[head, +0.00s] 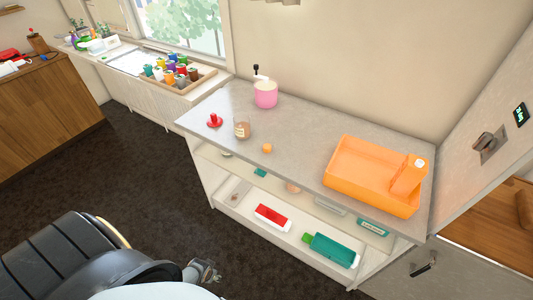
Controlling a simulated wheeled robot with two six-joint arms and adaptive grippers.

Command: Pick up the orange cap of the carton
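A small orange cap (267,148) lies alone near the front edge of the grey counter (300,150). An orange carton (407,177) with a pale top stands in an orange tray (350,178) at the counter's right end. A metallic end piece, which looks like my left gripper (203,272), is low in the head view, over the dark floor and well away from the cap. It is too small to tell whether it is open or shut. My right gripper is not in view.
A brown-labelled jar (242,129) and a red knobbed object (215,121) stand left of the cap. A pink pot (265,93) stands behind. Below, an open shelf holds a red-and-white box (272,217) and a green carton (331,250). The counter's middle is clear.

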